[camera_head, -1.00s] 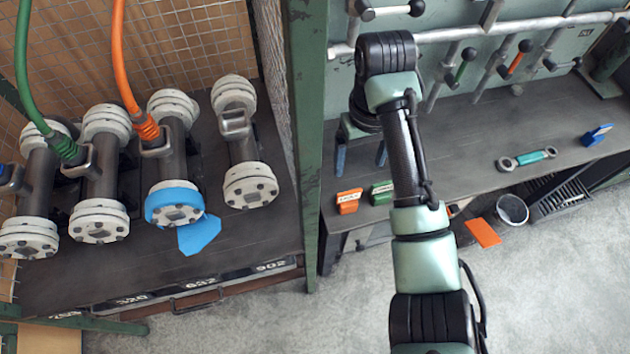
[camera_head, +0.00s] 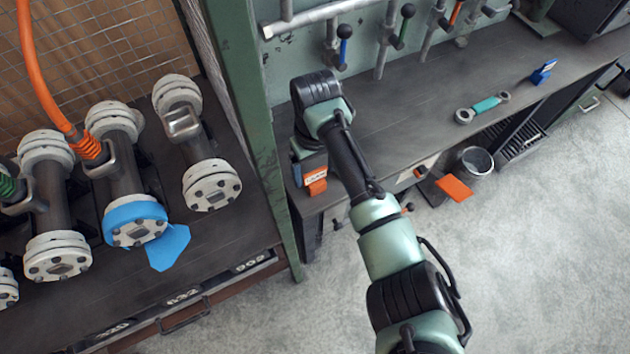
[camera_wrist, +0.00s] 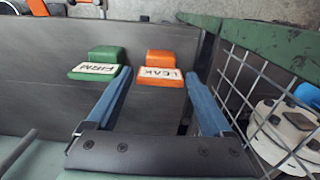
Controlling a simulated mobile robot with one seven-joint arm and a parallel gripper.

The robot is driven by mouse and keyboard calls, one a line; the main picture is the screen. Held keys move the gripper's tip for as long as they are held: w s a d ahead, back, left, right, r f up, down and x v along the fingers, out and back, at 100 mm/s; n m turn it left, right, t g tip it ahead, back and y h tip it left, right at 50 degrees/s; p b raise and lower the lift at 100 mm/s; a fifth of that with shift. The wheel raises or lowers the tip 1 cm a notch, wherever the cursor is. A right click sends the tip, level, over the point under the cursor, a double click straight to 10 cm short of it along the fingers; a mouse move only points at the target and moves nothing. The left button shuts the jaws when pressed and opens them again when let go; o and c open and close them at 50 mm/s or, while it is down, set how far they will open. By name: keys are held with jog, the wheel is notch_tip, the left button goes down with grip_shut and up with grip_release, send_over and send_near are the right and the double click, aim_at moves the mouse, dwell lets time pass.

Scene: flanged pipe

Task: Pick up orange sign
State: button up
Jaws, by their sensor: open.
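The orange sign (camera_wrist: 163,57), a small block with a white label reading LEAK, lies on the grey workbench. In the wrist view it sits between the lines of my two blue fingers. My gripper (camera_wrist: 158,76) is open, with nothing held. Whether the fingers touch the sign I cannot tell. In the head view the orange sign (camera_head: 316,182) shows at the bench's front left, just beside my gripper (camera_head: 305,172), which partly covers it. A green sign (camera_wrist: 103,56) labelled FIRM stands close left of the orange one in the wrist view, near my left finger. In the head view my arm hides it.
A green post (camera_head: 245,130) and wire mesh (camera_wrist: 245,85) stand close beside the signs. The workbench (camera_head: 410,110) is clear toward a teal-handled wrench (camera_head: 484,106) and a blue sign (camera_head: 543,71).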

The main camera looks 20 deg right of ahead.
jog(key=shift+f, duration=0.4)
jog(key=c, duration=1.2)
